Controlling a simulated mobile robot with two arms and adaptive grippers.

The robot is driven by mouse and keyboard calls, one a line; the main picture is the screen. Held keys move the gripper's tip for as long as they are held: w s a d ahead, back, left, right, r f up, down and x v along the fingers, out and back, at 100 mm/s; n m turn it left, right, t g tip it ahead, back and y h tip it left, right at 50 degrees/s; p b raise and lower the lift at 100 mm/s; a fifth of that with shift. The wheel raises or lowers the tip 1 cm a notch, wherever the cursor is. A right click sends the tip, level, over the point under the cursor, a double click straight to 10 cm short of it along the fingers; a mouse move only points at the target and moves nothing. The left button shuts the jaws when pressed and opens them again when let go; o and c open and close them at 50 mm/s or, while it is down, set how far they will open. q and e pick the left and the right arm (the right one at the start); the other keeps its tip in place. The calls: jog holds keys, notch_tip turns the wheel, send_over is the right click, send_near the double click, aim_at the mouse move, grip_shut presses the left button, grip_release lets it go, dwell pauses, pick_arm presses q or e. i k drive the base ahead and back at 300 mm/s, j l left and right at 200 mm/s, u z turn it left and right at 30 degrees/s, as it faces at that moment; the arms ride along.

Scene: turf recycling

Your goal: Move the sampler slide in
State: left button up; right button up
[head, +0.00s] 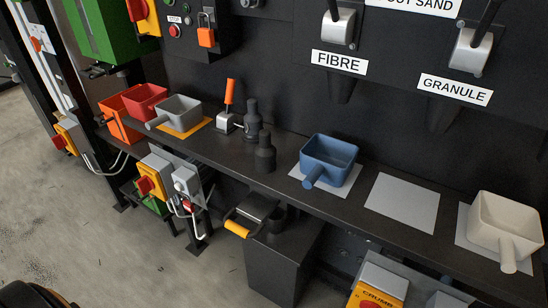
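The sampler slide (257,208) looks to be the dark metal piece with a yellow grip (238,229) at the front of the dark shelf. It sticks out past the shelf's front edge, with the grip at its outer end. It is beside the top of a dark box-shaped chute (285,262). How far it extends under the shelf is hidden. Neither of my grippers is in view, and nothing touches the slide.
The shelf (385,224) carries a blue scoop (329,160), a white scoop (505,229), a grey scoop (180,110), dark cylinders (265,155) and an orange-handled lever (229,95). Switch boxes (155,183) hang left below it. The floor (110,245) at front left is open.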

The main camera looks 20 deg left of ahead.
aim_at(258, 207)
jog(key=u, duration=1)
